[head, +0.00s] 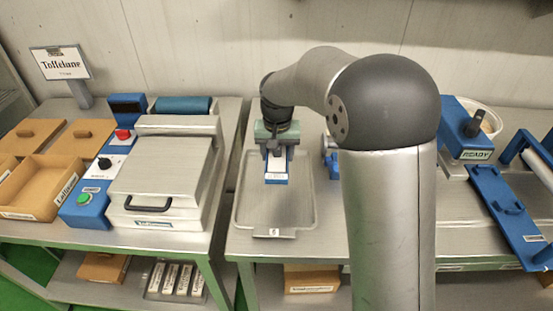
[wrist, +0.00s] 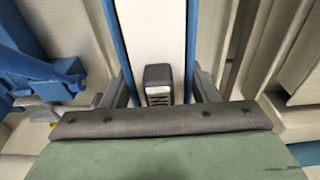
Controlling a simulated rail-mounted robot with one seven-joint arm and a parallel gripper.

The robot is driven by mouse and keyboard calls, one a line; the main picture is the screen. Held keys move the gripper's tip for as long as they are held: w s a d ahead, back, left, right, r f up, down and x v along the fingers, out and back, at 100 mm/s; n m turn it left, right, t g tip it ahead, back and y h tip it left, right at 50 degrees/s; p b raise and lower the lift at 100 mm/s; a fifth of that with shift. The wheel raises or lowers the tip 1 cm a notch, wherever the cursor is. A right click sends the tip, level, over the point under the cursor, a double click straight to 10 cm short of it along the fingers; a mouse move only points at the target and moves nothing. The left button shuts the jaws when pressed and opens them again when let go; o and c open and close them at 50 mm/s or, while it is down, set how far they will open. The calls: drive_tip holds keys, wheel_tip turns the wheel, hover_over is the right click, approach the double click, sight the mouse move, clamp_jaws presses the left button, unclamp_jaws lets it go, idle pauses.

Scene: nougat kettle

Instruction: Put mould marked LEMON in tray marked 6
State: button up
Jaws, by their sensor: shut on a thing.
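My gripper (head: 277,148) is shut on a blue and white mould (head: 276,178), which hangs below it over the tray marked 6. In the wrist view, the mould (wrist: 150,30) is a white strip with blue sides, and my gripper's fingers (wrist: 160,88) stand on both sides of its small grey grip. The mould's label is too small to read. The tray marked 6 (head: 243,222) is a shallow grey metal tray with a label on its front edge. Otherwise it looks empty. I cannot tell whether the mould touches its floor.
A press with a metal lid (head: 160,170) and a blue control panel (head: 95,185) stand left of a gap between benches. Wooden boxes (head: 40,190) are further left. A READY panel (head: 475,153) and blue frame (head: 510,205) stand right. My arm hides part of the middle bench.

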drive_tip(key=b, duration=0.6)
hover_over(276, 186)
drive_tip(key=shift+s+f, duration=0.1)
drive_tip(key=shift+f, duration=4.4)
drive_tip(key=shift+f+b, duration=0.45)
drive_tip(key=shift+f, duration=0.15)
drive_tip(key=o, duration=1.8)
drive_tip(key=shift+s, duration=0.1)
wheel_tip(276, 186, up, 8)
drive_tip(key=p, duration=0.5)
